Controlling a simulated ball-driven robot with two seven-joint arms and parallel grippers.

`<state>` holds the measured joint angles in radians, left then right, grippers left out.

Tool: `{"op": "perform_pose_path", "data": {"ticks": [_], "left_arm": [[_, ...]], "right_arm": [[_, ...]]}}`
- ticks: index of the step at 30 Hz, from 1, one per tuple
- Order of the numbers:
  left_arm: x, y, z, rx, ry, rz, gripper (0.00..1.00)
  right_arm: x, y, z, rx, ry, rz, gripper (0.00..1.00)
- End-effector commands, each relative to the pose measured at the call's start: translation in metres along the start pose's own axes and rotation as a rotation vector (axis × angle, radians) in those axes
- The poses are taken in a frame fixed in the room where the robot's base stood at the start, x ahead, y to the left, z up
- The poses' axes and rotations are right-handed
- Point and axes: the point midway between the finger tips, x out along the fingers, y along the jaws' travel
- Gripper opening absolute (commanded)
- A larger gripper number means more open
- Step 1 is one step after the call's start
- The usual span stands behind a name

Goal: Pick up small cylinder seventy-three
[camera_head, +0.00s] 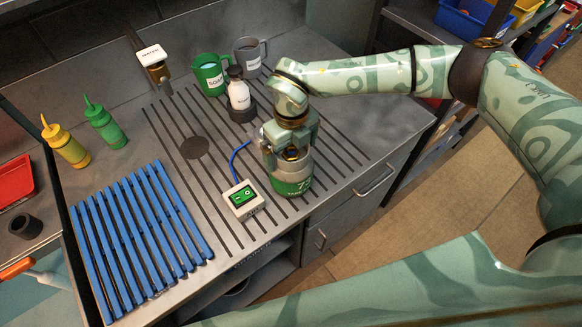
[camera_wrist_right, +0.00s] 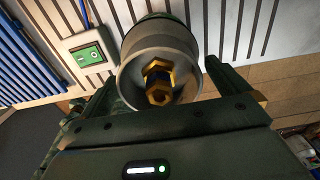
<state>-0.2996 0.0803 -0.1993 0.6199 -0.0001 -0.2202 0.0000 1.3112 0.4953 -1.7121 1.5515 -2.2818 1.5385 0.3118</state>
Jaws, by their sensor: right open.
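The small cylinder (camera_head: 291,184) stands upright on the metal counter near its front right edge. It has a grey top and a green lower band with a white number starting with 7; the rest is hard to read. My right gripper (camera_head: 288,148) is above it, pointing down, with its fingers around the cylinder's top. In the right wrist view the cylinder's grey top (camera_wrist_right: 135,85) and brass valve lie between the two open fingers of the gripper (camera_wrist_right: 163,82). The cylinder's far side is hidden. My left gripper is not in view.
A small box with a green switch (camera_head: 243,199) and blue cable sits just left of the cylinder. A white bottle (camera_head: 238,92), green mug (camera_head: 209,74) and grey mug (camera_head: 249,56) stand behind. A blue slatted rack (camera_head: 140,240) and squeeze bottles (camera_head: 104,125) are at left.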

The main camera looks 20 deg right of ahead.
Motion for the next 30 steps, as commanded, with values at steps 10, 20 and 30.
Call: {"op": "perform_pose_path", "data": {"ticks": [10,20,30], "left_arm": [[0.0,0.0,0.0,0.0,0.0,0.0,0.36],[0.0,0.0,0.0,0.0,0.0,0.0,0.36],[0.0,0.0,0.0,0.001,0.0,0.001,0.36]], "right_arm": [[0.0,0.0,0.0,0.0,-0.001,0.0,0.56],[-0.001,0.0,0.001,0.0,-0.003,0.0,0.1],[-0.025,0.0,0.002,-0.001,-0.007,0.0,0.1]]}}
